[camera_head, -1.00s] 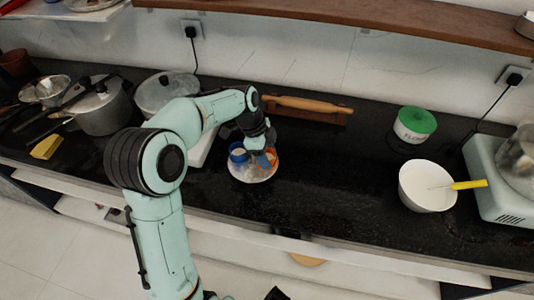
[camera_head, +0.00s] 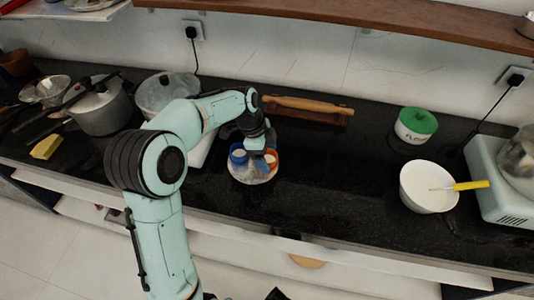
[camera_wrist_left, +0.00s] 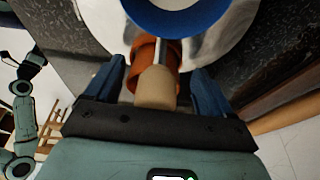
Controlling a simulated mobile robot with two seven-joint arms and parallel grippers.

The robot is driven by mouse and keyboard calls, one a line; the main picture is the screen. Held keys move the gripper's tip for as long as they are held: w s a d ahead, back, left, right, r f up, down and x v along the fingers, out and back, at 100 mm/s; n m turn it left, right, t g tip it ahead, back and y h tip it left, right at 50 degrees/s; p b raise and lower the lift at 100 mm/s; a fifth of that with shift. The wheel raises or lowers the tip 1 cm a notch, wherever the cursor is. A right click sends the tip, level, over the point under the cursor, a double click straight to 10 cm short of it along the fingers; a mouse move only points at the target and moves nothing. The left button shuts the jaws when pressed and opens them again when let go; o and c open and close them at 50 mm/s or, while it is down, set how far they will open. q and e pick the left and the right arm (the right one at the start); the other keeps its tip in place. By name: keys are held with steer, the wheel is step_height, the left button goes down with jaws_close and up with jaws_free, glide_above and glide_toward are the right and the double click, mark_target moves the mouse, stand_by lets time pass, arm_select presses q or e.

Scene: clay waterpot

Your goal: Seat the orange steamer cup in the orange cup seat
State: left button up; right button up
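A round pale plate (camera_head: 243,178) stands on the dark counter and carries a blue cup seat (camera_head: 238,150) and an orange cup seat (camera_head: 272,154). In the left wrist view the orange piece (camera_wrist_left: 143,80) lies between the fingers, with a beige cylinder in front of or in it. I cannot tell whether this cylinder belongs to the steamer cup or how deep it sits. My left gripper (camera_wrist_left: 158,84) has its blue fingers spread, one on each side, with visible gaps. The blue ring (camera_wrist_left: 178,18) is just beyond. My right gripper is not clearly shown.
A rolling pin (camera_head: 308,106) lies on its holder behind the plate. A white bowl (camera_head: 420,190) with a yellow-handled tool and a green-lidded flour tin (camera_head: 414,128) stand right. Pots (camera_head: 102,110) crowd the left. The counter between plate and bowl is clear.

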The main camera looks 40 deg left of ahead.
arm_select(q)
steer(key=p+v, duration=0.2)
steer(key=v, duration=1)
steer(key=shift+r, duration=0.2)
steer(key=shift+w, duration=0.1)
